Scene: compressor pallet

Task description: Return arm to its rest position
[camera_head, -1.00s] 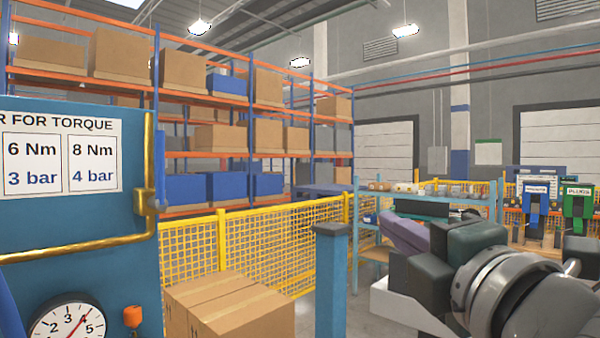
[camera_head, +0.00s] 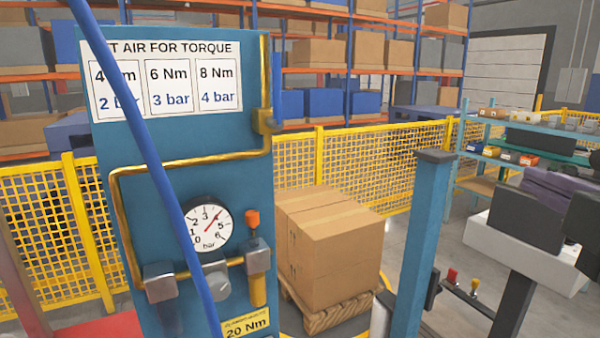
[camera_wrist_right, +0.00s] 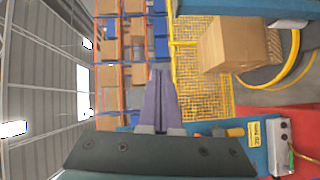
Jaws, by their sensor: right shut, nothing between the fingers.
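My right gripper (camera_head: 548,182) is at the right edge of the head view, with purple fingers and dark body parts. It is apart from the blue panel and the carton. In the right wrist view my right gripper's purple fingers (camera_wrist_right: 160,85) are together, with nothing between them. The rest of the right arm is mostly cut off by the head view's right edge. My left gripper is not in view.
A blue panel (camera_head: 120,150) with a pressure gauge (camera_head: 210,229) and a blue hose stands close at left. A carton (camera_head: 335,255) sits on a wooden pallet (camera_head: 335,312). A blue post (camera_head: 425,230) stands to its right. Yellow mesh fencing (camera_head: 385,165) runs behind.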

